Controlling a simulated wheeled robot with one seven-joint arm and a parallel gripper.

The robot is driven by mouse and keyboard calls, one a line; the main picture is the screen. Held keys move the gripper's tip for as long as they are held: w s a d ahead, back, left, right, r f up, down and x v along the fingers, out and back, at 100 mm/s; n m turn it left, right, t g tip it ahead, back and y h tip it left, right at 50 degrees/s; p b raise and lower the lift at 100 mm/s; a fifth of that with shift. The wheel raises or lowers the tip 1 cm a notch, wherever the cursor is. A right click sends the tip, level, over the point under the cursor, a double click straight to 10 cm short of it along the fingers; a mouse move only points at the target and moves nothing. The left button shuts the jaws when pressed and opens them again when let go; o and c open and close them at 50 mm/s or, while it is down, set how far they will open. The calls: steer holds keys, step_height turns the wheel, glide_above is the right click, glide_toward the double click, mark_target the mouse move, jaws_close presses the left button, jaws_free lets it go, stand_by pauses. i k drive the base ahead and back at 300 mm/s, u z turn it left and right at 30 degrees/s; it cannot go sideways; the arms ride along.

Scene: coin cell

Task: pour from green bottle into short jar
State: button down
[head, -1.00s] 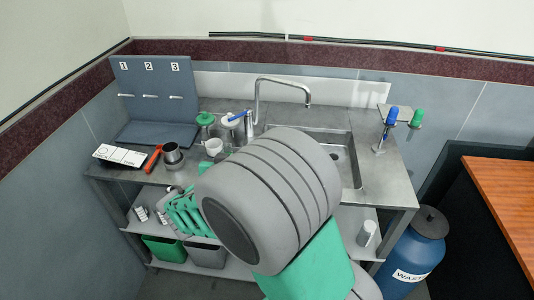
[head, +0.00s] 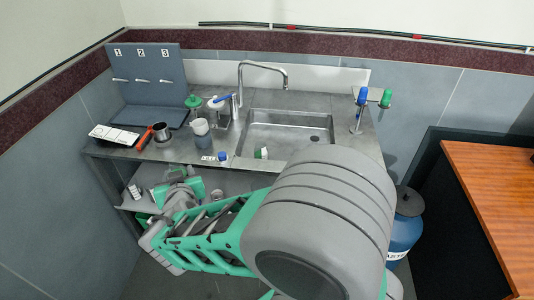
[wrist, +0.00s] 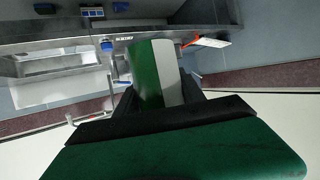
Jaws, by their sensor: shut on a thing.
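The green bottle (wrist: 148,75), green with a broad white band, fills the middle of the wrist view. My gripper (wrist: 157,92) is shut on it, with dark fingers at both sides. The bottle's mouth is not clear. In the head view my folded arm hides the fingers, and I cannot make out the held bottle. A squat grey vessel (head: 203,142) stands near the counter's front edge, with a white cup (head: 200,127) showing above or behind it. It may be the short jar, but I cannot tell for sure.
A dark metal cup (head: 161,131), a red-handled tool (head: 144,139) and a white tray (head: 114,135) are at left. A green-lidded jar (head: 193,103) stands further back. The sink (head: 290,125) is at right. A blue-capped item (head: 222,157) sits near the front edge.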

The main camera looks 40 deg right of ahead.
mark_target(260, 151)
steer(key=z, duration=0.05)
steer(key=k, duration=0.2)
steer(key=z, duration=0.8)
steer(key=i, duration=0.75)
steer(key=u, duration=2.05)
